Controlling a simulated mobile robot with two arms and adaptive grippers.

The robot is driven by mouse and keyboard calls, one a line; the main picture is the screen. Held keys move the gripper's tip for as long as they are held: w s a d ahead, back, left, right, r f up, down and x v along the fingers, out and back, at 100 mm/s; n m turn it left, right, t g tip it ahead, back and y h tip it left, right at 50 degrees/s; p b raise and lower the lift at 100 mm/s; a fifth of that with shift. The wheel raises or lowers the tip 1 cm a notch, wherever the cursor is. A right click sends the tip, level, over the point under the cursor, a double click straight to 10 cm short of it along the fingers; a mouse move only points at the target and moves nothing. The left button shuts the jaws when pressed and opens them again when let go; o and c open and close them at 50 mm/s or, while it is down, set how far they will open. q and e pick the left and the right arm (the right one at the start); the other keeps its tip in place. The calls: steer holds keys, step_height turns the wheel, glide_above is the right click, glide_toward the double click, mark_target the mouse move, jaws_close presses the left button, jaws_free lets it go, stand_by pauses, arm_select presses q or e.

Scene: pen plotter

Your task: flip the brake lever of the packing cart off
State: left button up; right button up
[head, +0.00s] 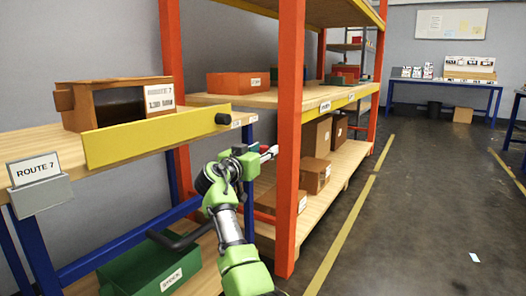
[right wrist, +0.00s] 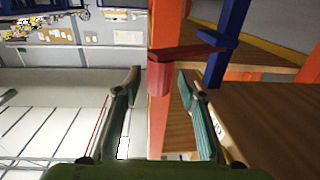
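The packing cart (head: 60,143) has a wooden top, a yellow front board and blue legs, and fills the left of the head view. In the right wrist view a dark red lever (right wrist: 190,53) runs from a blue post, with a lighter red grip (right wrist: 159,78) at its end. My right gripper (head: 268,153) is beside the cart's right end, near an orange rack post. Its two fingers (right wrist: 158,88) are open, with the red grip between their tips and gaps on both sides. In the head view my gripper largely hides the lever. My left gripper is out of view.
An orange rack (head: 290,130) with boxes on its shelves stands close to my right gripper. An open brown box (head: 90,107) sits on the cart top, and a green stock bin (head: 150,268) is below. The floor (head: 430,220) at the right is mostly clear.

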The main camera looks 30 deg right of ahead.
steer(key=v, duration=1.2)
